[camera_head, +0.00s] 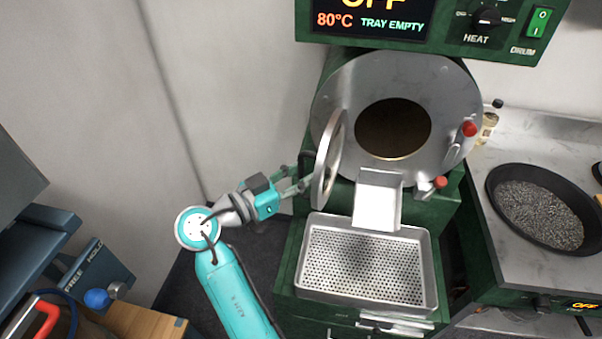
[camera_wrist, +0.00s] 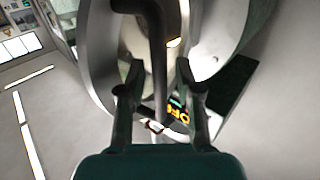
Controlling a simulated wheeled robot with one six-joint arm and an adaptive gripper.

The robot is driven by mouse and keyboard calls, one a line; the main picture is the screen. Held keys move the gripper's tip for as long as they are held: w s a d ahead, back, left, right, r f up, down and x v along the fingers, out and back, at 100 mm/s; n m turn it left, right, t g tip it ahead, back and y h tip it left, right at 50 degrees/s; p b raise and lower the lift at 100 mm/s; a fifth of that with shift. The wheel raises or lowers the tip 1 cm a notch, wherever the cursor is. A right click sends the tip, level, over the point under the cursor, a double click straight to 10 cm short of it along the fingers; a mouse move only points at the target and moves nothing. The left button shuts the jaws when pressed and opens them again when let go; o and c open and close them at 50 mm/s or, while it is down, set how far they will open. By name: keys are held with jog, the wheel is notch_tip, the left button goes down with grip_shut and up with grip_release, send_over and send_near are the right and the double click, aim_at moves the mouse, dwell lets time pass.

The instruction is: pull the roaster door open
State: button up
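The roaster door (camera_head: 332,160) is a round metal disc. It stands swung out to the left of the drum front, seen nearly edge-on, and the round dark opening (camera_head: 393,128) is uncovered. My gripper (camera_head: 301,181) is on the door's left, outer side, beside the dark handle (camera_head: 306,163). In the wrist view my gripper (camera_wrist: 158,70) has its two fingers apart, with the dark handle bar (camera_wrist: 157,45) between them. Gaps show on both sides of the bar, so the fingers do not appear closed on it. The door's pale face (camera_wrist: 100,50) shows behind.
A perforated cooling tray (camera_head: 365,265) sits below the chute (camera_head: 377,200), empty. A black pan (camera_head: 540,208) of dark grains rests on the right counter. The display (camera_head: 370,20) reads 80°C, tray empty. Plain wall lies left of the door.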

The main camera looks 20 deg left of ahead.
jog(key=shift+s, duration=0.1)
jog(key=v, duration=1.2)
jog(key=shift+a, duration=0.1)
dwell(0.3)
